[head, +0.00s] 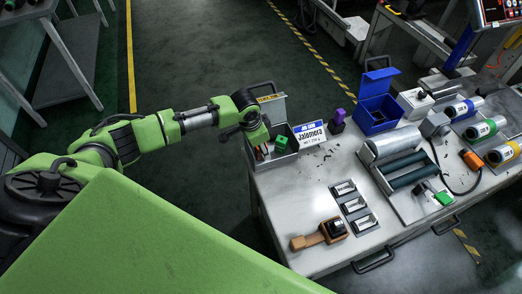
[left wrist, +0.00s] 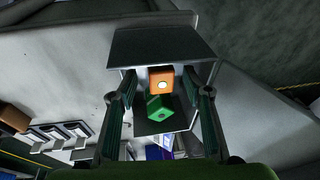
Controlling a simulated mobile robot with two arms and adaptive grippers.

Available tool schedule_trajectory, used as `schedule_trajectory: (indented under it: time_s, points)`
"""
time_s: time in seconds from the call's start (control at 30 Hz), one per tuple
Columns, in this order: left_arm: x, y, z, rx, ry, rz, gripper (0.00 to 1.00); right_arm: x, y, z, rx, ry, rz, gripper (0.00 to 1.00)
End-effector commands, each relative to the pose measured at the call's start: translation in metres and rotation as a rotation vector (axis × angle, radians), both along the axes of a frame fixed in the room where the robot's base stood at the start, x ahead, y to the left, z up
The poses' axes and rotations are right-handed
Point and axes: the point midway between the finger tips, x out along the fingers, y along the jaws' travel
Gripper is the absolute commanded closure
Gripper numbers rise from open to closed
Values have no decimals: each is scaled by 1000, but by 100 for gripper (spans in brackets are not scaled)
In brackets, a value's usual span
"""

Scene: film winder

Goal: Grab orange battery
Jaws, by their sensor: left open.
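The orange battery (left wrist: 162,80) is a small block with a pale round spot on its face. It lies in a grey metal box (left wrist: 160,45) with a raised lid, beside a green battery (left wrist: 158,112). In the head view the box (head: 283,158) stands at the table's left end, and the green battery (head: 281,143) shows in it. The orange battery is mostly hidden there by my left gripper (head: 258,139), which is over the box. In the left wrist view my left gripper (left wrist: 160,95) is open, its fingers on either side of the batteries with nothing between them held. My right gripper is out of view.
A white and blue name sign (head: 309,133) stands right beside the box. A purple item (head: 338,118) and an open blue box (head: 379,113) stand farther right. Metal slots (head: 353,208) and a wooden-handled tool (head: 319,235) lie at the front. The table (head: 300,195) is bare before the box.

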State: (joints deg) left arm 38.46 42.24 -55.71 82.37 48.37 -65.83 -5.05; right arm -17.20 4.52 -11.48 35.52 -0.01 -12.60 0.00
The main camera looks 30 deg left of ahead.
Motion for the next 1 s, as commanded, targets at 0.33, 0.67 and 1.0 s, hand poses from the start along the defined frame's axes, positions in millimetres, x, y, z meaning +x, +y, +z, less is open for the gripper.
schedule_trajectory:
  time_s: [0.33, 0.67, 1.0]
  points:
    - [2, 0, -6, 1, -1, -1, 65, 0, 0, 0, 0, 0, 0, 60]
    - [2, 0, -5, 0, -1, -1, 100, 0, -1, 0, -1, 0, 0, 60]
    - [3, 0, 6, -1, -3, -1, 100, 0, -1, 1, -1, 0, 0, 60]
